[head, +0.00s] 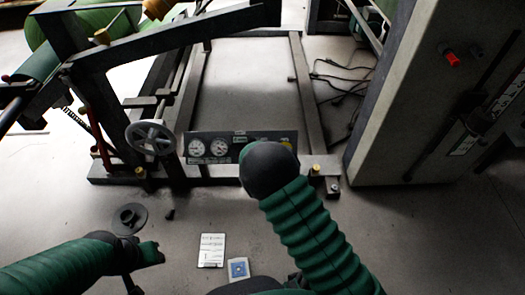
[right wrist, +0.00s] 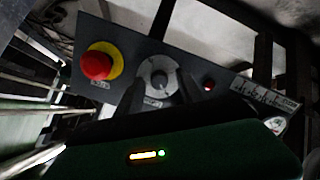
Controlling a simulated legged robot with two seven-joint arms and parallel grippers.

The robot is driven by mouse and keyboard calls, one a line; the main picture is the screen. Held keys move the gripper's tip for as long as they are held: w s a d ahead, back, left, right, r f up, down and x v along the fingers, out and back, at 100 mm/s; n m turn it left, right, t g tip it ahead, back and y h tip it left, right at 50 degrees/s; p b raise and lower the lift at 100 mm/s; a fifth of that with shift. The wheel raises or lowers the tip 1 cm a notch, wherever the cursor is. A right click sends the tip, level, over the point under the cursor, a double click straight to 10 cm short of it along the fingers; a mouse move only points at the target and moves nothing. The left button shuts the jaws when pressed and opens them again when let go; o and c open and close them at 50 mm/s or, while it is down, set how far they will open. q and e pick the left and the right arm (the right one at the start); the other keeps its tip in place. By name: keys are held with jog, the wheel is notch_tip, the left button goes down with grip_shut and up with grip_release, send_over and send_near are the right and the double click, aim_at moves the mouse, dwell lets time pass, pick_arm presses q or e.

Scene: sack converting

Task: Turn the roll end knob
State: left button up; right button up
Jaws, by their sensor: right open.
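A control panel (head: 240,145) with two round gauges is mounted low on the machine frame. In the right wrist view, the panel (right wrist: 120,50) carries a round silver knob (right wrist: 157,72) with a dark centre; its label is too small to read. My right gripper (right wrist: 160,84) is open, its dark fingers one on each side of the knob in the picture; I cannot tell whether they touch it. In the head view my right forearm hides that gripper and part of the panel. My left gripper (head: 153,253) is low at the left, away from the panel; its jaws are unclear.
A red stop button (right wrist: 97,65) on a yellow ring sits left of the knob, and a small red lamp (right wrist: 208,85) right of it. A handwheel (head: 150,137) stands left of the panel. A grey cabinet (head: 400,120) is at the right. Cables (head: 340,90) lie behind.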

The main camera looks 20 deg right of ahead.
jog(key=shift+r, duration=0.1)
grip_shut()
dwell(0.4)
